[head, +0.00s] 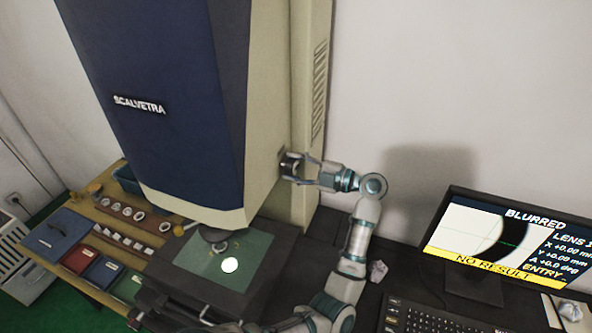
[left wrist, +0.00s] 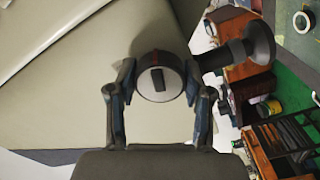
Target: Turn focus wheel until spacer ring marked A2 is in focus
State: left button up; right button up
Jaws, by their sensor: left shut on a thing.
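The focus wheel (head: 287,166) is a dark knob on the right side of the blue and cream measuring machine (head: 180,110). My left gripper (head: 293,168) is shut on it. A bright spot (head: 229,264) lies on the green stage (head: 253,248). I cannot read an A2 mark on any ring. My right gripper is not in view.
A wooden bench (head: 100,200) at the left holds several rings and small parts, with blue, red and green boxes in front. A keyboard (head: 420,318) lies before the monitor. The wall stands close behind.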

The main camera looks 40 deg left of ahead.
pick_arm(q)
jog(key=shift+f+n+b, duration=0.2)
jog(key=shift+n+b, duration=0.15)
jog(key=shift+n, duration=0.55)
jog(key=shift+n+b, duration=0.35)
jog(key=shift+n, duration=0.15)
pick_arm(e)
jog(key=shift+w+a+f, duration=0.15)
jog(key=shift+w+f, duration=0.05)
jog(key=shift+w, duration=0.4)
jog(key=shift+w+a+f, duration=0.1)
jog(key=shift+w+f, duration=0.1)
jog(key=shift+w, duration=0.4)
pick_arm(q)
jog(key=o, duration=1.2)
jog(key=shift+a+r, duration=0.1)
jog(key=shift+c, duration=0.2)
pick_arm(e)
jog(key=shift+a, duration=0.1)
pick_arm(q)
jog(key=v, duration=1.2)
